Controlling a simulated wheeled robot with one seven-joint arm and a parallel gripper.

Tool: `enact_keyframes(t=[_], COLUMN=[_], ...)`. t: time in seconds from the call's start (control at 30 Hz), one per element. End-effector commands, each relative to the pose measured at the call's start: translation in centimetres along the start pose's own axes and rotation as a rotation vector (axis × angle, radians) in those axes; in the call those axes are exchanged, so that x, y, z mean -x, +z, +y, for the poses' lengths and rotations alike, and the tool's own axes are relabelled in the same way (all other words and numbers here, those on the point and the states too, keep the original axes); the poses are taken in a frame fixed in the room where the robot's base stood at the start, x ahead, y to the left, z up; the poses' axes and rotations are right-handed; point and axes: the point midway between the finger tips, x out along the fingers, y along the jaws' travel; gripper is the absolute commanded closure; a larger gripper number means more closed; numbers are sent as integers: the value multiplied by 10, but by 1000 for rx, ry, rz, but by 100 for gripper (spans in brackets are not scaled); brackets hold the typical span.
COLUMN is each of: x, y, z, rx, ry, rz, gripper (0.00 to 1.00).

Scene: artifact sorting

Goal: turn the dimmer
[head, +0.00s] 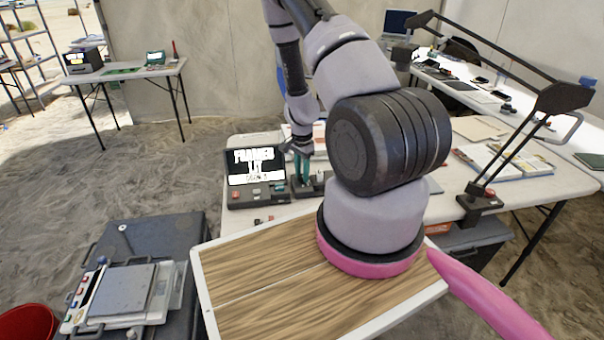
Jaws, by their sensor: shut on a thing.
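My gripper (302,180) is at the near-left part of the white table, its teal fingers pointing down. The fingers are shut on what appears to be the dimmer (316,185), a small dark unit just right of the screen device. The fingers cover its knob, so its turn position cannot be told. The screen device (262,193) has a black display with white text, of which "FRAMED" and "1/1" can be read, and several small buttons below it.
My arm hides the middle of the white table (292,207). A desk lamp (480,198) stands at the right by open books (510,163). A dark case (175,232) with a scale-like device (125,290) is at lower left, near a red bucket (28,322).

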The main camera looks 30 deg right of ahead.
Motion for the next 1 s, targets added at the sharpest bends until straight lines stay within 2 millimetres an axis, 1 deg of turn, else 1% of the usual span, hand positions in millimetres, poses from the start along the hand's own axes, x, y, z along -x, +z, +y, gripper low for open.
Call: enact_keyframes(t=[0.3, 0.33, 0.37, 0.4, 0.67, 0.77, 0.87, 1.0], x=[0, 0, 0, 0, 0, 4, 16, 43], y=[0, 0, 0, 0, 0, 0, 0, 0], z=[-1, -1, -1, -1, 0, -1, -1, -2], rx=[0, 0, 0, 0, 1, 2, 4, 5], ry=[-1, -1, -1, -1, -1, -1, -3, -4], rz=[0, 0, 0, 0, 0, 1, 2, 3], gripper=[100, 55, 43, 36, 36, 36, 36, 36])
